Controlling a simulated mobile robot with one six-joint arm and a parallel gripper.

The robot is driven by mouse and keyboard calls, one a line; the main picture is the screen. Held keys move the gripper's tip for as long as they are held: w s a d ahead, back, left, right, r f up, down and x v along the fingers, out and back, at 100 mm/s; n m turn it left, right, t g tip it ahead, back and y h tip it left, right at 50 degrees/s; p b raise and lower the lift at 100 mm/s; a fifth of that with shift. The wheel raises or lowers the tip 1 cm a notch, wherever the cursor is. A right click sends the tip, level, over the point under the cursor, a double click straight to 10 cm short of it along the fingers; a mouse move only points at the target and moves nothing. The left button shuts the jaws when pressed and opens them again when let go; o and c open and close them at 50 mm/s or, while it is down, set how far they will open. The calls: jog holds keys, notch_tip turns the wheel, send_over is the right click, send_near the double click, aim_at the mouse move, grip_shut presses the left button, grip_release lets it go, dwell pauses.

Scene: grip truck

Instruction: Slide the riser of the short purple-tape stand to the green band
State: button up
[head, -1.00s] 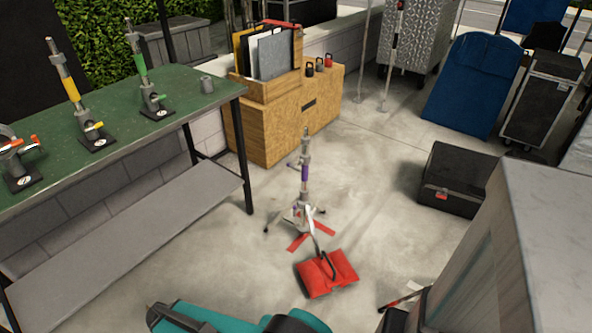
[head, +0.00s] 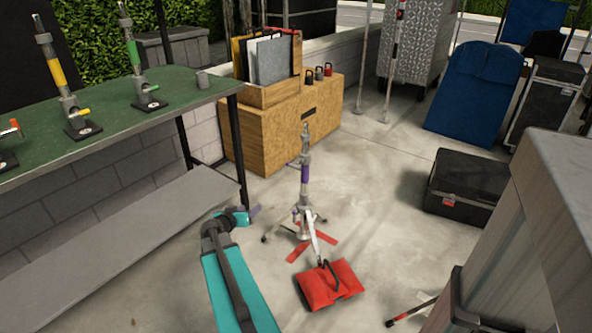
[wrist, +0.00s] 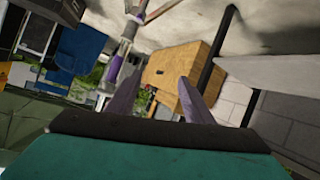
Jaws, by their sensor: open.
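The short purple-tape stand (head: 305,172) stands upright on the concrete floor in the middle of the head view. It has a grey riser, a purple band and spread legs at its base. A green band on it cannot be made out. In the wrist view the stand (wrist: 125,48) appears tilted, left of the space between my fingers. My gripper (head: 254,211) is left of the stand in the head view, low and apart from it. In the wrist view its two fingers (wrist: 160,77) are apart with nothing between them.
A red sandbag (head: 328,285) lies at the stand's front leg, by red floor tape. A green-topped bench (head: 110,125) with a lower shelf is at left, carrying several tape-marked posts. A wooden box (head: 262,135) stands behind; a black case (head: 465,185) is right. Floor right of the stand is clear.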

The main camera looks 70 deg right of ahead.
jog(key=s+d+r+m+h+b, duration=0.1)
jog(key=s+d+r+b, duration=0.15)
jog(key=d, duration=0.25)
jog(key=s+d+r+m+h+b, duration=0.1)
jog(key=s+d+r+h, duration=0.15)
jog(key=d, duration=0.25)
jog(key=m+h+b, duration=0.1)
jog(key=h+b, duration=0.1)
jog(key=b, duration=0.1)
send_near(305, 149)
jog(key=a+r, duration=0.1)
jog(key=a, duration=0.1)
jog(key=shift+d+y, duration=0.25)
jog(key=shift+w+d+p, duration=0.15)
jog(key=shift+d+p, duration=2.7)
jog(key=shift+d, duration=1.05)
jog(key=shift+d+f+b, duration=0.2)
jog(key=shift+d+b, duration=0.2)
jog(key=shift+d, duration=0.05)
jog(key=shift+d+b, duration=1.05)
jog(key=shift+d, duration=0.45)
jog(key=shift+d+r+b, duration=0.15)
jog(key=shift+d+b, duration=0.35)
jog(key=shift+d, duration=0.35)
